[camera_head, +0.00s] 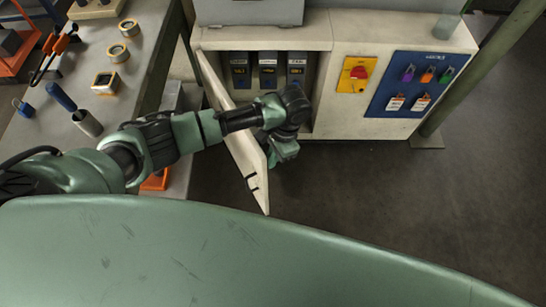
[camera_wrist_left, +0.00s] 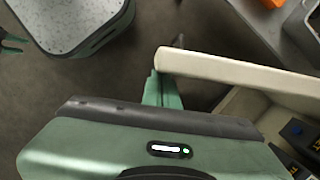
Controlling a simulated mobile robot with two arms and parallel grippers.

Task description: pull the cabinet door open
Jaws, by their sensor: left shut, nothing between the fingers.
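The cream cabinet door (camera_head: 250,160) stands swung out from the cabinet (camera_head: 320,30), hinged at the left of its opening. Dark handle marks show near the door's free end. My left arm reaches over the door. My left gripper (camera_head: 275,161) is on the door's inner side, close to its free end, shut with nothing held. In the left wrist view, the green fingers (camera_wrist_left: 162,90) are beside the door's end (camera_wrist_left: 180,62); I cannot tell whether they touch it. A small green shape at that view's left edge may be my right gripper.
Several dark units (camera_head: 268,70) are inside the cabinet. A yellow panel with a red switch (camera_head: 358,74) and a blue lock board (camera_head: 415,85) are right of the opening. A steel workbench (camera_head: 60,130) with tools stands left. The floor (camera_head: 400,200) at right is clear.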

